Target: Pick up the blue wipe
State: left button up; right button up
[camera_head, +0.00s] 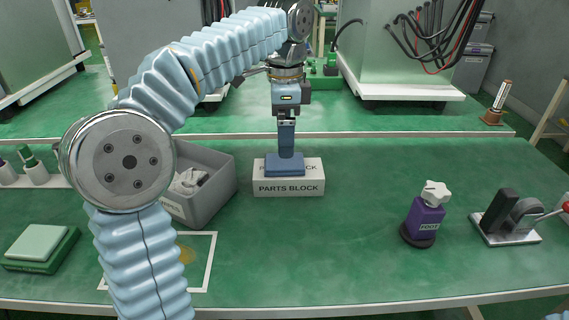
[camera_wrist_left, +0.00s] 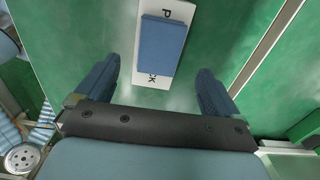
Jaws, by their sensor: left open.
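The blue wipe (camera_head: 285,168) is a flat blue pad lying on top of the white block lettered PARTS BLOCK (camera_head: 290,189). In the left wrist view the wipe (camera_wrist_left: 162,43) lies across the lettered white block (camera_wrist_left: 154,77), covering the middle of its text. My left gripper (camera_head: 286,150) points down over the wipe from above. In the left wrist view its two blue fingers (camera_wrist_left: 158,70) are spread wide with nothing between them. The head view does not show clearly how much gap there is between fingertips and wipe. My right gripper is not in view.
A grey bin (camera_head: 216,192) with pale cloths stands left of the block, partly behind my left arm. A purple bottle (camera_head: 425,218) and a clamp fixture (camera_head: 509,220) stand at the right. A green pad (camera_head: 40,243) lies far left. The front middle of the table is clear.

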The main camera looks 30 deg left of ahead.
aim_at(285, 161)
pick_arm(q)
notch_tip(285, 161, down, 6)
jog(key=shift+f+b, duration=0.1)
jog(key=shift+b, duration=0.35)
jog(key=shift+c, duration=0.3)
jog(key=c, duration=1.1)
jog(key=shift+o, duration=0.2)
jog(key=shift+r, duration=0.25)
